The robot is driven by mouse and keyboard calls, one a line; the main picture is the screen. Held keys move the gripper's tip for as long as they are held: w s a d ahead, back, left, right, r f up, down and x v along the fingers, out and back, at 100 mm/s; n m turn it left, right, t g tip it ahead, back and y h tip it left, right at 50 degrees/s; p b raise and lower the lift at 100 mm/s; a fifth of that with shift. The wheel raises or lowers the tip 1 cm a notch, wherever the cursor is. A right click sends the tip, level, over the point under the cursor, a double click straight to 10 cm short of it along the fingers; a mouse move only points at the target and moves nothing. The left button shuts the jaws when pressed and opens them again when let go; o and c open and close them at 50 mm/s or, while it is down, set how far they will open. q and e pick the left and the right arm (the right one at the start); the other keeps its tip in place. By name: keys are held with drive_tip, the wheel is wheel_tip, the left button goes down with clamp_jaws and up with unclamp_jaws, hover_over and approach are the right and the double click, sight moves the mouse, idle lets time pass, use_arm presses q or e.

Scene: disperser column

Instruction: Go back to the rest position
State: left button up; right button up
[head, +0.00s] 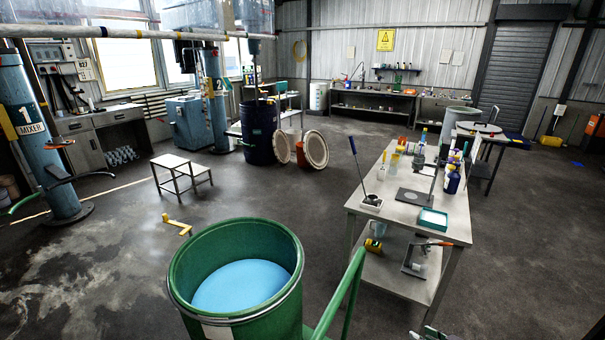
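A small dark piece (428,333) shows at the bottom edge of the head view, in front of the steel table; it looks like the tip of my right gripper, cut off by the frame. I cannot tell whether it is open or shut, or whether it holds anything. My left gripper is not in view. A green drum (182,285) with light blue liquid (242,286) stands close in front, at the bottom centre. A green rail (341,297) rises just right of the drum.
A steel table (393,215) with bottles, a teal tray (433,219) and tools stands at the right. A small step stool (181,171) and a yellow bracket-like piece (178,225) are on the floor at the left. Mixer column 1 (42,150) stands far left.

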drive_tip(key=s+d+f+n+g+h, duration=0.1)
drive_tip(key=s+d+f+h, duration=0.2)
drive_tip(key=d+f, duration=0.5)
drive_tip(key=s+d+f+n+g+h, duration=0.1)
drive_tip(key=s+d+f+n+h, duration=0.15)
drive_tip(key=d+f, duration=0.65)
drive_tip(key=s+d+f+m+g+h, duration=0.1)
drive_tip(key=s+d+f+g, duration=0.1)
drive_tip(key=s+d+f, duration=0.35)
drive_tip(key=s+d+f+g+h, duration=0.2)
drive_tip(key=s+f, duration=0.5)
drive_tip(key=s, duration=0.4)
drive_tip(key=s+a+f+m+g+y, duration=0.1)
drive_tip(key=s+a+f, duration=0.55)
drive_tip(key=s, duration=0.25)
drive_tip(key=s+a+f+m+g, duration=0.1)
drive_tip(key=s+a+f+g, duration=0.1)
drive_tip(key=s+a+f, duration=0.45)
drive_tip(key=s+a+f+y, duration=0.1)
drive_tip(key=s+a, duration=0.1)
drive_tip(key=a, duration=0.9)
drive_tip(key=s+a+f+y, duration=0.1)
drive_tip(key=s+a, duration=0.2)
drive_tip(key=a, duration=0.8)
drive_tip(key=shift+m+y, duration=0.35)
drive_tip(key=shift+m, duration=0.1)
